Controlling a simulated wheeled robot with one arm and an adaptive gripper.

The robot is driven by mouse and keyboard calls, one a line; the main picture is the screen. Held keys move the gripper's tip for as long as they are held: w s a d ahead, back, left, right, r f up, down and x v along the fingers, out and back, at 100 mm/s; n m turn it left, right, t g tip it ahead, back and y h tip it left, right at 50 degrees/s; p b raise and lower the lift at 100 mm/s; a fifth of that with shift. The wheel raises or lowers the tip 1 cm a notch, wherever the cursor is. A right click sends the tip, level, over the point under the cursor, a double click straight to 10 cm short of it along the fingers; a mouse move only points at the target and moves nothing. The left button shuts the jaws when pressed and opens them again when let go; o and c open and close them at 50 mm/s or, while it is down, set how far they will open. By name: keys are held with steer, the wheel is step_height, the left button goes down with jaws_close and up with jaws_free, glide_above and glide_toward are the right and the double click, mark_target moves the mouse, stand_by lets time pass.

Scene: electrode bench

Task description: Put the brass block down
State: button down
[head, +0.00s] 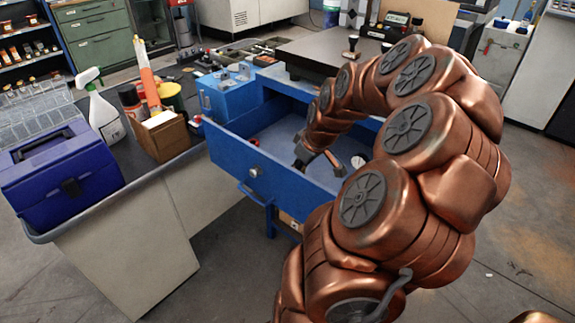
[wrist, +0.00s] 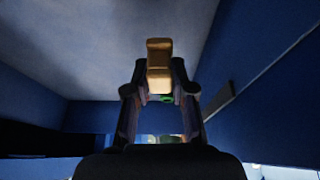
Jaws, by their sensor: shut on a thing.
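My gripper (head: 320,166) reaches down into an open blue drawer (head: 232,152) in the head view. In the wrist view its two dark fingers (wrist: 160,78) are shut on the brass block (wrist: 159,48). The block is a small golden piece that sticks out beyond the fingertips. In the wrist view a grey-blue surface (wrist: 85,45) and blue walls (wrist: 262,65) surround it. I cannot tell whether the block touches the surface. In the head view the block cannot be made out at the gripper.
A small red thing (head: 255,142) and a pale round thing (head: 358,161) show in the drawer. A blue box-like fixture (head: 229,97) stands at its back left corner. The left bench holds a blue toolbox (head: 62,180), a spray bottle (head: 104,118) and a cardboard box (head: 160,138).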

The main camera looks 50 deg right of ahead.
steer(key=w+d+p, duration=0.1)
steer(key=w, duration=0.4)
steer(key=w+d+f+p, duration=0.1)
steer(key=w, duration=0.4)
steer(key=w+d+p, duration=0.1)
steer(key=w, duration=0.4)
steer(key=shift+w+d+f, duration=0.1)
steer(key=shift+d+f, duration=0.05)
steer(key=shift+f, duration=0.05)
steer(key=shift+f+p, duration=0.4)
steer(key=shift+f, duration=1.35)
steer(key=shift+f, duration=0.2)
steer(key=c, duration=1)
jaws_free()
steer(key=shift+r, duration=0.1)
steer(key=shift+r, duration=0.2)
steer(key=b+v, duration=0.1)
steer(key=v, duration=1.1)
steer(key=shift+b, duration=0.35)
